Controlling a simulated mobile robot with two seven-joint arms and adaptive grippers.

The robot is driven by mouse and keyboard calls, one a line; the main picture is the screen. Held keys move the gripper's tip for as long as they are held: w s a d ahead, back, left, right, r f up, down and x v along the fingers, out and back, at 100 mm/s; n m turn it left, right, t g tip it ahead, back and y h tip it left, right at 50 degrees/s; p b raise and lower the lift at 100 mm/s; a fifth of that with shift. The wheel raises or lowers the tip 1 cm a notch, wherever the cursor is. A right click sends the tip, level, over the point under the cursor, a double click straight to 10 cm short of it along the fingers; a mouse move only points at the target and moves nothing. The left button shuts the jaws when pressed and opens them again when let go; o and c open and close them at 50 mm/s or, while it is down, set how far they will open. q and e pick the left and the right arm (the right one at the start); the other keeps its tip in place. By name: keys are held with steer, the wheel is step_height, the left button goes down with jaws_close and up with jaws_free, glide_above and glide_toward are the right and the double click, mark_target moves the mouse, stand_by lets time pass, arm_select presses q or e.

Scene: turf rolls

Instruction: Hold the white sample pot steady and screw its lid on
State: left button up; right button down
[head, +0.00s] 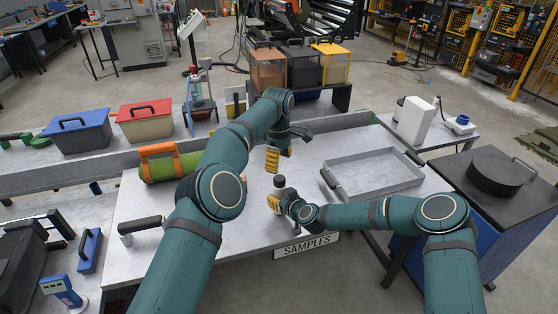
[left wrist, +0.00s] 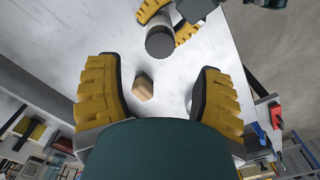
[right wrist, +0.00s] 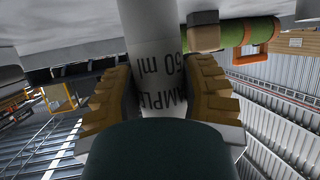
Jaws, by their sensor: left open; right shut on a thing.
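The white sample pot (right wrist: 160,55) stands upright in the right wrist view, with "SAMPLE" and "50 ml" printed on it upside down. My right gripper (head: 276,203) is shut around its body on the table. A dark grey lid (head: 279,182) sits on the pot's top; it also shows as a dark round face in the left wrist view (left wrist: 160,43). I cannot tell how tightly it sits. My left gripper (head: 273,160) is open and empty, pointing down beyond the pot. In the left wrist view, the lid is past its fingertips, not between them.
A small tan block (left wrist: 142,86) lies on the table between the left fingers' outlines. A green roll with an orange handle (head: 172,162) lies left on the table (head: 240,235). A grey tray (head: 375,173) lies right. A "SAMPLES" label (head: 306,245) marks the front edge.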

mark_target(279, 178)
arm_select(q)
steer(key=shift+f, duration=4)
jaws_close()
steer(key=m, duration=0.4)
steer(key=shift+m, duration=0.3)
steer(key=m, duration=1.1)
steer(key=shift+m, duration=0.4)
